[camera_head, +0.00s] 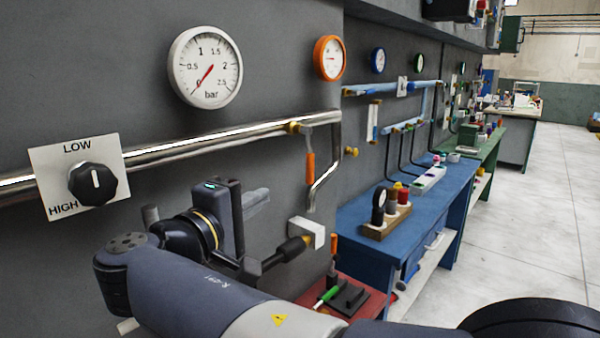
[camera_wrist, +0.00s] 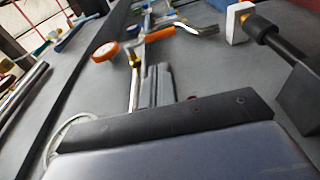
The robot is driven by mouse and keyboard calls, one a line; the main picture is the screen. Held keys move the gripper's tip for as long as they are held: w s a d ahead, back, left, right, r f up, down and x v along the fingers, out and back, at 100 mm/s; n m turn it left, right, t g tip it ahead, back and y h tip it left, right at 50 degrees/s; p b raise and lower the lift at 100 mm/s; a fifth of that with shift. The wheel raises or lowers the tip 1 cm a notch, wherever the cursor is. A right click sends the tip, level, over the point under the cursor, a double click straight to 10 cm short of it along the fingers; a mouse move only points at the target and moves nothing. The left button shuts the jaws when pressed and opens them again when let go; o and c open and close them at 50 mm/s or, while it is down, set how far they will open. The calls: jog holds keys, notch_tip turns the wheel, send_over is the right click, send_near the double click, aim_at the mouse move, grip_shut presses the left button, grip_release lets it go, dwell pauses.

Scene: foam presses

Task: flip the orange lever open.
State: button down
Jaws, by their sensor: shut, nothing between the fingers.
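The orange lever (camera_head: 309,168) hangs straight down from a brass valve (camera_head: 295,127) on the shiny wall pipe. In the wrist view the orange lever (camera_wrist: 161,34) lies beyond my fingertips, pointing right from the valve (camera_wrist: 134,58). My gripper (camera_head: 264,194) is to the left of and a little below the lever in the head view, with a visible gap between them. In the wrist view my gripper (camera_wrist: 159,68) shows its two grey fingers shut together and empty. The lever is not hidden in either view.
A white gauge (camera_head: 206,67), an orange-rimmed gauge (camera_head: 329,58) and a LOW/HIGH knob (camera_head: 93,184) are on the grey wall. A white block (camera_head: 306,233) with a black-handled fitting sits below the lever.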

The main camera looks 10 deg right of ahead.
aim_at(308, 171)
jog(key=p+x, duration=0.1)
jog(key=x, duration=1.3)
jog(key=shift+f+p, duration=0.1)
jog(key=shift+p, duration=0.3)
jog(key=shift+d+f+b, duration=0.1)
jog(key=shift+f+b, duration=0.05)
jog(key=shift+b, duration=0.35)
